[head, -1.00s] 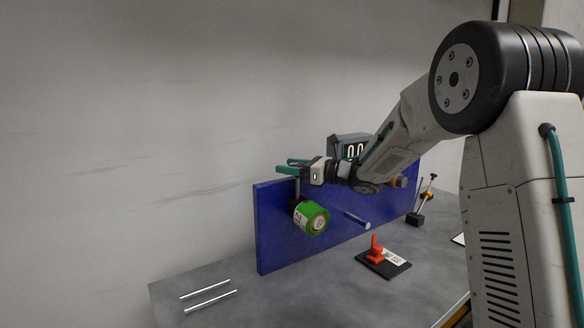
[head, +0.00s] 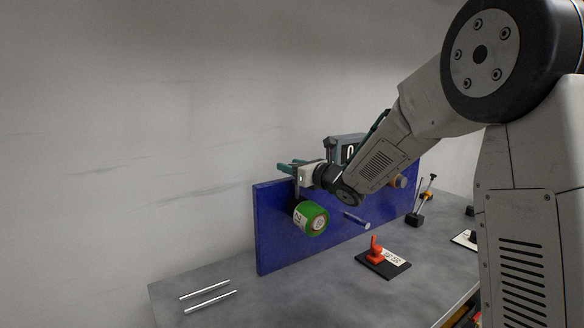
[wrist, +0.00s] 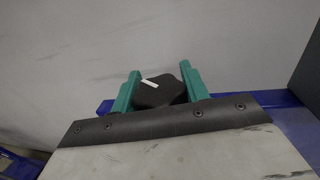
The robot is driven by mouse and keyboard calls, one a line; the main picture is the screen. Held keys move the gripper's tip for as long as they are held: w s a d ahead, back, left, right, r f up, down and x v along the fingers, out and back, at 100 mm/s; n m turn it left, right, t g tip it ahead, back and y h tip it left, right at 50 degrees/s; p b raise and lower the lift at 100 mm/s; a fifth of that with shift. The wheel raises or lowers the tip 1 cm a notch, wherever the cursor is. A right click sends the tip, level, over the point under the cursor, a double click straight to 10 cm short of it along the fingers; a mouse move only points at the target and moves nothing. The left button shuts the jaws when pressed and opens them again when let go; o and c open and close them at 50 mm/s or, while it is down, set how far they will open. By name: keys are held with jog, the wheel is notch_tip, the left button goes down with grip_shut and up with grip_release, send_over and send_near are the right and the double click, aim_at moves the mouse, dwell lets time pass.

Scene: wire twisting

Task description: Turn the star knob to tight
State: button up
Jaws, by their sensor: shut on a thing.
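The star knob (wrist: 160,92) is black with a white mark on it and shows in the wrist view between my two teal fingers. My gripper (wrist: 159,74) is shut on it, one finger on each side. In the head view my gripper (head: 289,167) is at the top left of the blue panel (head: 275,250), just above a green spool-like cylinder (head: 310,218). The knob cannot be made out there.
A peg (head: 356,220) sticks out of the panel. On the grey table (head: 290,300) are two metal rods (head: 207,295), a red clamp (head: 376,252) on a black plate, and a small stand (head: 415,219).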

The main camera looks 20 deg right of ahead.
jog(key=shift+d+m+t+h, duration=0.2)
jog(key=shift+m+t+h, duration=0.6)
jog(key=shift+m+h, duration=0.95)
jog(key=shift+h, duration=0.65)
jog(key=shift+w, duration=0.1)
jog(key=o, duration=1)
jog(key=s, duration=0.2)
jog(key=s+d, duration=0.1)
jog(key=s, duration=0.4)
jog(key=shift+s+d, duration=0.3)
jog(key=shift+s, duration=0.05)
